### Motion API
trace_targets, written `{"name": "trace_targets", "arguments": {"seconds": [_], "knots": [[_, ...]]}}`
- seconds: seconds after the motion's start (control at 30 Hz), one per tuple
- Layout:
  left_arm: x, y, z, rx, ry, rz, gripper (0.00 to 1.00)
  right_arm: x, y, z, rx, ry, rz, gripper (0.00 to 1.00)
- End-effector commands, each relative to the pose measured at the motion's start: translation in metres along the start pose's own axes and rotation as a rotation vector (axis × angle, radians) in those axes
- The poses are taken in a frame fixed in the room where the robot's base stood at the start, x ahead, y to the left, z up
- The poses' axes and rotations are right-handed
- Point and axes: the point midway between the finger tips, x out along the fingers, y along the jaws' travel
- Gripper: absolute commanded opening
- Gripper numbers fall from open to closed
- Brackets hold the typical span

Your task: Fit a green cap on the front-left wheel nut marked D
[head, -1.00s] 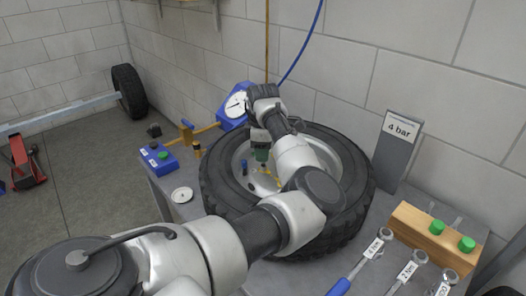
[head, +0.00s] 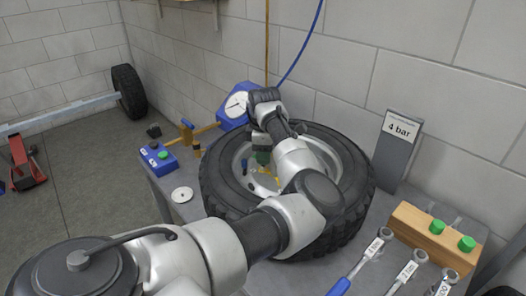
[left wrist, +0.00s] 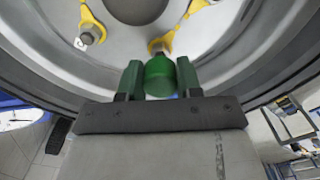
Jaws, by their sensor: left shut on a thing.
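The wheel (head: 345,215) lies flat on the bench, with a black tyre around a grey rim. My left gripper (head: 262,158) is over the rim, partly hidden by its arm. In the left wrist view, the gripper (left wrist: 160,80) is shut on a green cap (left wrist: 160,76), held between its two green fingers. Just beyond the cap is a yellow pointer (left wrist: 160,45) around a nut mostly hidden by the cap; I cannot tell whether they touch. Another nut (left wrist: 87,38) with a yellow pointer is at the upper left. The letter D is not readable. My right gripper is not in view.
A wooden block (head: 425,237) with green caps (head: 467,243) stands at the right. Several wrenches lie before it. A "4 bar" sign (head: 398,150) stands behind. A blue box (head: 158,158), white disc (head: 182,195) and blue gauge (head: 236,106) are left of and behind the wheel.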

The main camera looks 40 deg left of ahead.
Motion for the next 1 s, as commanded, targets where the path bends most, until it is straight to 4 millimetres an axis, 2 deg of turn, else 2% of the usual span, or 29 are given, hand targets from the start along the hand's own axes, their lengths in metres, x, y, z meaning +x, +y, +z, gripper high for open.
{"name": "trace_targets", "arguments": {"seconds": [0.47, 1.0], "knots": [[0.002, 0.0, 0.001, 0.0, 0.0, -0.001, 0.13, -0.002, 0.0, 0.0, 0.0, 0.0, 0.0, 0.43], [0.02, 0.0, 0.0, -0.001, 0.001, -0.001, 0.13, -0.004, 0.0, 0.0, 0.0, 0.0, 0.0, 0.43]]}}
